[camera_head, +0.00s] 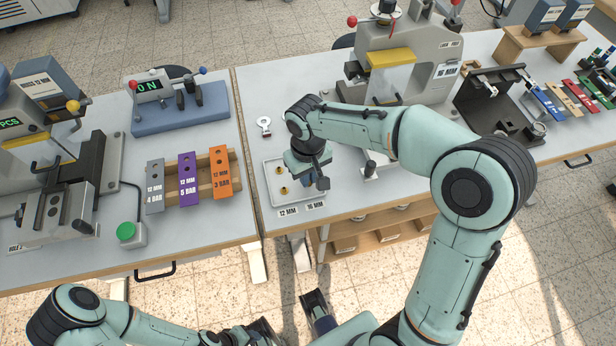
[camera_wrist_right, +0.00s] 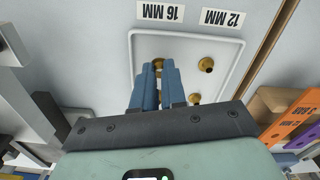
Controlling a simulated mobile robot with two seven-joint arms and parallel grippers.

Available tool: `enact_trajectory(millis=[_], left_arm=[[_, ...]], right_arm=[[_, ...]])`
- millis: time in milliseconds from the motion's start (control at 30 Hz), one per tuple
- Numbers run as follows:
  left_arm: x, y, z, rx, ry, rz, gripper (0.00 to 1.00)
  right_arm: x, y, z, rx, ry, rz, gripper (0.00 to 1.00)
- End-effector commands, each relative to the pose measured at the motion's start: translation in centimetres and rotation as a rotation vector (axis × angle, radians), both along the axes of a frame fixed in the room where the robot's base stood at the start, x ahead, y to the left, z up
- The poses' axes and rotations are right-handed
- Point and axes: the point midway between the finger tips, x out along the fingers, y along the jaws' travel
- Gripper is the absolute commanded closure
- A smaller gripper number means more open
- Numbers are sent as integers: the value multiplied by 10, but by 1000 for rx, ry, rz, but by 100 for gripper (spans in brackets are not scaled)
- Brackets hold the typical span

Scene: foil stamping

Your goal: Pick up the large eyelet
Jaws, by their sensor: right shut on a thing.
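My right gripper (camera_head: 312,186) points down over the right side of a white tray (camera_head: 268,178). In the right wrist view its blue fingers (camera_wrist_right: 158,82) are shut on the large eyelet (camera_wrist_right: 158,64), a brass ring on the side of the "16 MM" label. The gripper hides this eyelet in the head view. Two brass eyelets (camera_head: 279,170) lie apart on the tray's left side and show beside the fingers in the wrist view (camera_wrist_right: 206,64). My left gripper is low in the head view, partly cut off; its jaw state is unclear.
"12 MM" and "16 MM" labels (camera_head: 315,206) lie at the tray's front. A rack with grey, purple and orange bars (camera_head: 188,179) stands left, beyond the table gap. A press with a yellow guard (camera_head: 390,58) stands behind. A key-like tool (camera_head: 264,125) lies behind the tray.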

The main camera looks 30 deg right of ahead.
Motion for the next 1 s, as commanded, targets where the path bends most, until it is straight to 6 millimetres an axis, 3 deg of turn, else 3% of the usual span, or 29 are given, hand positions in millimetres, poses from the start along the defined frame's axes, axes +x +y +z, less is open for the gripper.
enact_trajectory(millis=[600, 800, 1000], left_arm=[[4, 0, 28, -1, 2, -2, 57], [6, 0, 33, -1, 0, -2, 57], [6, 0, 34, -1, 0, -2, 57]], right_arm=[[1, 1, 156, 2, -4, 2, 100], [0, 0, 180, 1, -1, 1, 100], [0, 0, 186, 1, 0, 1, 100]])
